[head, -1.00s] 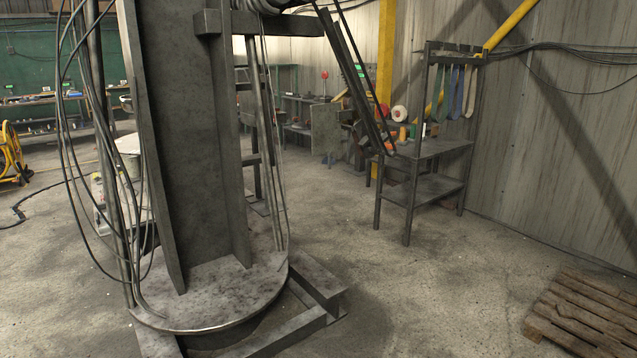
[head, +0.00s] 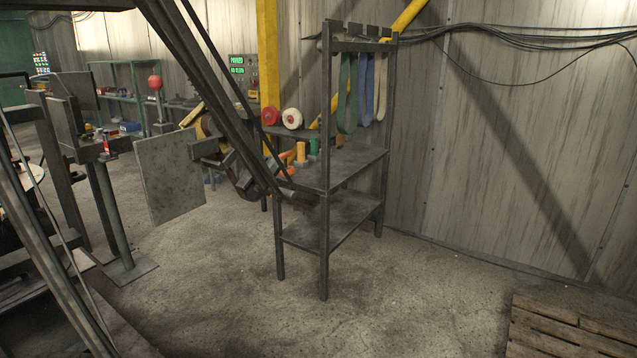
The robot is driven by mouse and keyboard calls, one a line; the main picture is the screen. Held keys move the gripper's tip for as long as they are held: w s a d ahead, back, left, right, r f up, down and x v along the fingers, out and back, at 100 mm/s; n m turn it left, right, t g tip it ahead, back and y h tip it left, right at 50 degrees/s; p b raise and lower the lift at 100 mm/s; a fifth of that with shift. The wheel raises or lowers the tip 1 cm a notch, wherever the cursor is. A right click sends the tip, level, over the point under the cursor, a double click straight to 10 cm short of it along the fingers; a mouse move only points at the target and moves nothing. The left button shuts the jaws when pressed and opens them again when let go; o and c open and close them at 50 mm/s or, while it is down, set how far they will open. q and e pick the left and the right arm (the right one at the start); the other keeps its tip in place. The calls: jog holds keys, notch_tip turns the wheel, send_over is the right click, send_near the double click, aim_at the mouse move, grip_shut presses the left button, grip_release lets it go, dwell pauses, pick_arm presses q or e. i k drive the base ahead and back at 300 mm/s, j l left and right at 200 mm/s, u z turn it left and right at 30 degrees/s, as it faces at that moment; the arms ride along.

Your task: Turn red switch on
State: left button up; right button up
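I cannot make out a red switch for certain. A red ball-shaped knob (head: 154,82) stands on a post at the back left, in front of the wall shelving. A small panel with green lit displays (head: 238,68) is on the back wall, left of the yellow post; its controls are too small to tell. Neither of my grippers is in view.
A dark metal rack (head: 325,195) with hanging belts stands by the wall. Left of it are machine parts with a flat grey plate (head: 170,175) and slanted dark beams (head: 215,110). A wooden pallet (head: 570,330) lies at bottom right. Floor (head: 420,290) between is clear.

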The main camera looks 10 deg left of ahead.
aim_at(113, 133)
jog(key=i+z, duration=0.4)
jog(key=i, duration=1.15)
jog(key=i+j+u, duration=0.25)
jog(key=i+u, duration=1.15)
jog(key=i+l+u, duration=0.25)
jog(key=u, duration=0.25)
jog(key=i+u, duration=0.3)
jog(key=i, duration=0.2)
jog(key=i+l+u, duration=0.1)
jog(key=i+u, duration=0.2)
jog(key=i, duration=0.2)
